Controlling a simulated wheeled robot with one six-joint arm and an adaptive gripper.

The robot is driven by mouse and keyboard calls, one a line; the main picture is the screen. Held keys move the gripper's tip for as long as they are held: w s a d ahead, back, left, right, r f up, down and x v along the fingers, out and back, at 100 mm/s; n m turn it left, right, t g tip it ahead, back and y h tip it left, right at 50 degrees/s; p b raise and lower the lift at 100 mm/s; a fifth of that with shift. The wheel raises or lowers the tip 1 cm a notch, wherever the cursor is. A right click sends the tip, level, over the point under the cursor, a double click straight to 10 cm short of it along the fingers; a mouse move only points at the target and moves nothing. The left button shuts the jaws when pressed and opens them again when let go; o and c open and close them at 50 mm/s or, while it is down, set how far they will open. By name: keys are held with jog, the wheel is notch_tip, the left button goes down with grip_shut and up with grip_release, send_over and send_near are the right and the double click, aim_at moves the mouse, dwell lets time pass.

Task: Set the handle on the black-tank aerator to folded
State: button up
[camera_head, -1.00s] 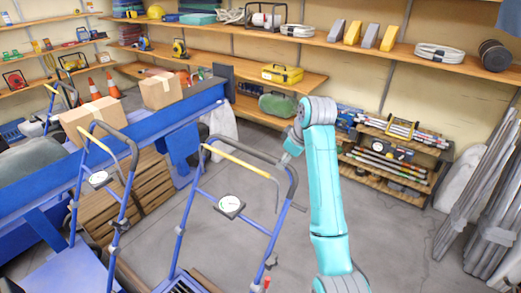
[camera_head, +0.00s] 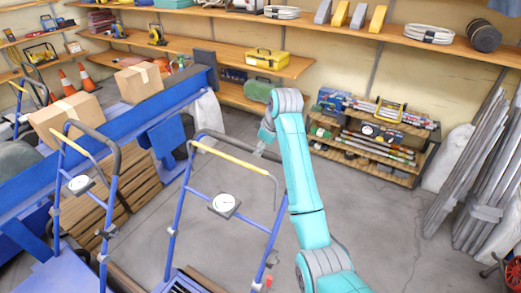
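A blue-framed aerator handle (camera_head: 184,205) stands upright in the middle foreground, with a dark grey grip, a yellow bar (camera_head: 228,158) and a round white gauge (camera_head: 224,204). Its base is mostly cut off by the bottom edge, with a dark slotted part (camera_head: 180,284) showing. A second aerator handle (camera_head: 112,195) of the same kind stands upright at left, above a blue deck. No black tank is clearly visible, so I cannot tell which aerator has it. My gripper (camera_head: 263,150) is close to the right end of the middle handle's grip; contact and its fingers are unclear.
A blue conveyor-like beam (camera_head: 110,122) with cardboard boxes (camera_head: 66,118) runs behind the handles at left. A low rack (camera_head: 365,150) of tools stands against the back wall. Grey pipes (camera_head: 490,185) lean at right. The floor (camera_head: 375,215) right of my arm is clear.

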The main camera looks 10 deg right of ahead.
jog(key=shift+x, duration=1.55)
grip_shut()
